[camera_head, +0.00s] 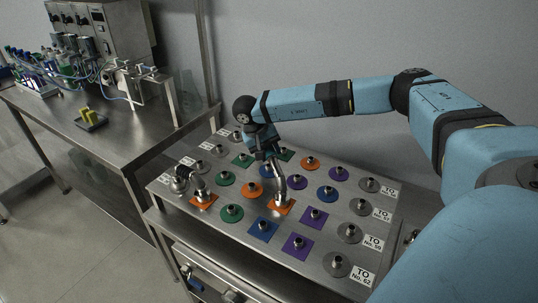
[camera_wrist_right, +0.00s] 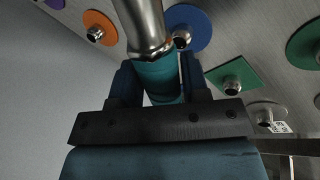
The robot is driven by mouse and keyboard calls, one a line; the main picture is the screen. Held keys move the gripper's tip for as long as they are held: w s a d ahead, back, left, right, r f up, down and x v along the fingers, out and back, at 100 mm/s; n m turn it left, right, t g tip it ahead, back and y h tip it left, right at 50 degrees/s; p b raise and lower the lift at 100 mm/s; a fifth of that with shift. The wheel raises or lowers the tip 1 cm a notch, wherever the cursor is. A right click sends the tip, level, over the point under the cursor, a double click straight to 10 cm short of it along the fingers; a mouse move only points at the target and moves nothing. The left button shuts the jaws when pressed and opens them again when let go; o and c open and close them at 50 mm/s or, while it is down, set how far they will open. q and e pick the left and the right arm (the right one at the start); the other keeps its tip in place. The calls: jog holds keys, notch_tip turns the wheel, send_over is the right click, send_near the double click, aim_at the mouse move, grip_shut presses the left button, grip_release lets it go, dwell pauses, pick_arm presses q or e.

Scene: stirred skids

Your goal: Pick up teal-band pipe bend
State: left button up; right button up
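The teal-band pipe bend (camera_head: 279,178) is a bent metal pipe, with its lower end at the fitting on an orange square (camera_head: 281,207). I cannot tell whether that end is seated or just above. The bare metal part (camera_wrist_right: 143,25) runs on beyond the fingers. My left gripper is not in view.
Another metal pipe bend (camera_head: 197,183), with a dark end, stands on an orange square at the left. Short fittings on coloured and grey pads stand close around on the metal table (camera_head: 330,262). A bench (camera_head: 110,137) with lab equipment stands at the left.

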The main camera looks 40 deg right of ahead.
grip_shut()
notch_tip(320, 180, up, 20)
dwell(0.4)
dwell(0.4)
